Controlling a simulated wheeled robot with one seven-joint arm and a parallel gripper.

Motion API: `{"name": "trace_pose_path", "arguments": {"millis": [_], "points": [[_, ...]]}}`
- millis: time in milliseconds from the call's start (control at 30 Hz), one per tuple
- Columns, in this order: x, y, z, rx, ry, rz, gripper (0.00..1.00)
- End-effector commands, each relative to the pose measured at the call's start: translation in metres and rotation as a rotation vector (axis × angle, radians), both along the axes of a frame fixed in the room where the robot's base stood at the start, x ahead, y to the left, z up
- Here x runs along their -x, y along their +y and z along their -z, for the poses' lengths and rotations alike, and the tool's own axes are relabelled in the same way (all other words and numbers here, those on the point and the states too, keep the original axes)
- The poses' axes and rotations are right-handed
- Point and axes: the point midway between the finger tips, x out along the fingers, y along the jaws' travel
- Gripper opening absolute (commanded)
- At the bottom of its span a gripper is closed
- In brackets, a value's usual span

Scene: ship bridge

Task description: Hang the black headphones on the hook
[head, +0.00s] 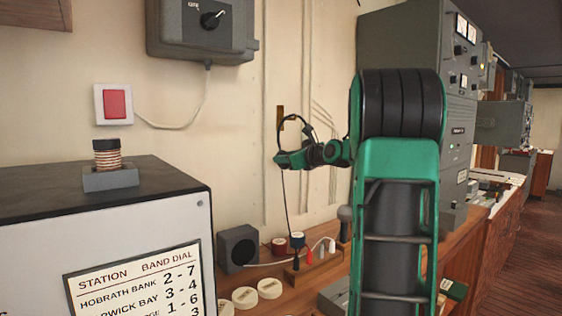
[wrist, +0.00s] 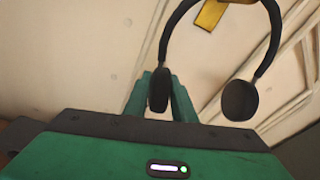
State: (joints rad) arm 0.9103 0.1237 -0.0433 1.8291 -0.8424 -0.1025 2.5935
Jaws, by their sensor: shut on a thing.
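The black headphones (head: 299,122) are up by the cream wall in the head view, with the band arching above my gripper (head: 290,158). In the wrist view my gripper (wrist: 160,100) has its green fingers around the left ear cup (wrist: 158,92). The other ear cup (wrist: 240,100) hangs free to the right. The brass hook (head: 281,117) is on the wall just beside the band. In the wrist view the hook (wrist: 209,14) shows inside the band's arch, and the top of the band is cut off. I cannot tell whether band and hook touch.
A wooden counter (head: 262,303) below holds a dark speaker box (head: 238,248), several cream discs and small coloured plugs. A thin dark cord hangs below the gripper. A grey cabinet (head: 400,40) stands right, and a white-fronted cabinet (head: 110,235) left.

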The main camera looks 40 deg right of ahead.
Motion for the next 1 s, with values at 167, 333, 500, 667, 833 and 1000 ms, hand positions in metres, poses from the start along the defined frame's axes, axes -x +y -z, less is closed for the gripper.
{"name": "trace_pose_path", "arguments": {"millis": [167, 333, 500, 667, 833, 1000], "points": [[0.0000, 0.0002, -0.0009, 0.001, -0.002, -0.001, 0.07], [-0.0001, 0.0003, -0.0010, 0.001, -0.002, -0.001, 0.07], [0.0000, 0.0002, -0.0008, 0.001, -0.001, 0.000, 0.45], [0.0000, 0.0000, -0.0004, 0.001, -0.001, 0.000, 0.45], [0.0001, -0.0001, 0.0003, 0.000, 0.001, 0.000, 0.45], [0.0000, 0.0000, 0.0001, 0.000, 0.000, 0.000, 0.45]]}}
